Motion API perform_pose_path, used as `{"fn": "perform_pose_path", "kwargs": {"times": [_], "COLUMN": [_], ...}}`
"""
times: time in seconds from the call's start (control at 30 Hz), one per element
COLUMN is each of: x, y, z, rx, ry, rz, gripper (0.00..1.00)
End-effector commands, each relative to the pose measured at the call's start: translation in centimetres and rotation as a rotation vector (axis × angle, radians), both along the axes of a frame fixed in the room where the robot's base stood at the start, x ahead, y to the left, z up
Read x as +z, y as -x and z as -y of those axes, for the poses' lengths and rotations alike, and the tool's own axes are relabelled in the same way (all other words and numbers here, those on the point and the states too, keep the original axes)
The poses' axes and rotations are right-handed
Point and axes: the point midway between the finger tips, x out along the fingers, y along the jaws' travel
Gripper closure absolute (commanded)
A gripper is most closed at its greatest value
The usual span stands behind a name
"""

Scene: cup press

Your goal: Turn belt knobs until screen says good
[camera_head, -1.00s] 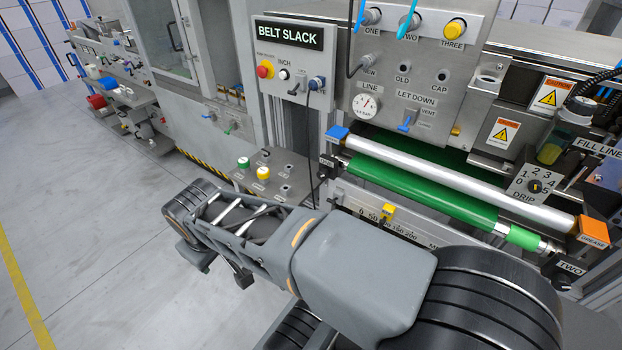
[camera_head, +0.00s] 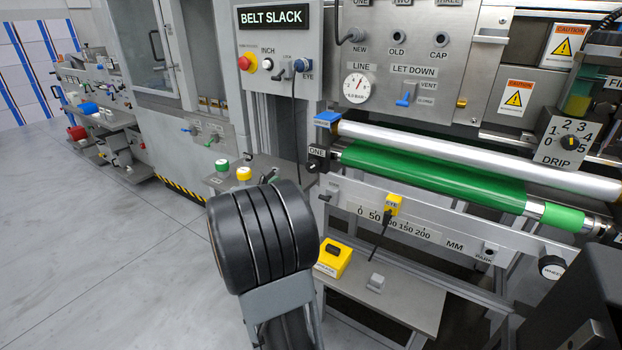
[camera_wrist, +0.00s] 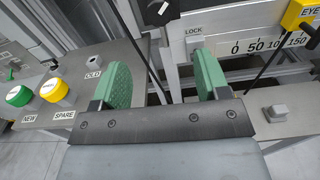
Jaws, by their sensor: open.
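The screen (camera_head: 273,17) reads BELT SLACK in the head view. A black knob marked ONE (camera_head: 318,154) sits at the left end of the green roller (camera_head: 430,178). A round black-and-white part with lettering (camera_head: 552,267), too small to read surely, is at the right end of the scale rail. My gripper (camera_wrist: 160,82) shows in the wrist view with its two green fingers apart and nothing between them. A LOCK fitting (camera_wrist: 194,30) on the frame is just beyond the fingers. In the head view my arm hides part of the frame, and the gripper is not seen.
A yellow EYE block (camera_head: 394,204) sits on the millimetre scale rail. A small table (camera_head: 400,297) below holds a yellow box (camera_head: 333,259). Green and yellow capped items (camera_wrist: 53,90) stand left of my gripper. Open floor lies at the left.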

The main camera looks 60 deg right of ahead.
Motion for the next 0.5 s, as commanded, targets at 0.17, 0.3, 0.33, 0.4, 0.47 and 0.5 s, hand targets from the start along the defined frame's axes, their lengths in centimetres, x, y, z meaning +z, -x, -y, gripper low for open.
{"fn": "perform_pose_path", "kwargs": {"times": [0.17, 0.3, 0.33, 0.4, 0.47, 0.5], "x": [-0.3, -0.3, -0.2, -0.3, -0.2, -0.3], "y": [0.0, 0.1, 0.1, 0.0, 0.1, 0.1], "z": [2.6, 5.4, 6.0, 7.3, 8.4, 9.1], "rx": [0.002, 0.002, 0.002, 0.003, 0.003, 0.003], "ry": [0.011, 0.01, 0.011, 0.01, 0.01, 0.009], "rz": [-0.016, -0.014, -0.013, -0.014, -0.013, -0.013], "gripper": [0.31, 0.31, 0.31, 0.31, 0.31, 0.31]}}
